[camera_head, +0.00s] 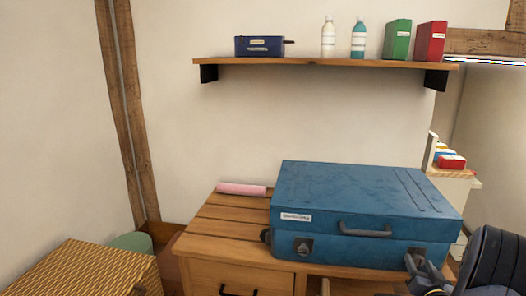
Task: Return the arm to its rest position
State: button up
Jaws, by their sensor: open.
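My arm shows at the lower right corner as a thick black rounded link (497,262). My gripper (424,276) is partly in view beside it, dark grey and open, in front of the lower right front of the blue suitcase (350,195). Whether it touches the suitcase cannot be told. The suitcase lies flat on the wooden dresser (215,248) with its lid down, a dark handle (364,230) and a metal latch (303,246) at the left of its front. The rest of my arm is out of view.
A pink roll (241,189) lies on the dresser's back left. A wall shelf (320,63) above holds a blue box (259,46), two bottles and green and red boxes. A wicker chest (85,272) stands lower left. A side unit (457,183) stands at right. Air above the suitcase is clear.

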jog(key=n, duration=0.3)
jog(key=shift+b, duration=0.35)
jog(key=shift+p+v, duration=0.35)
jog(key=shift+v, duration=0.6)
jog(key=shift+s, duration=0.35)
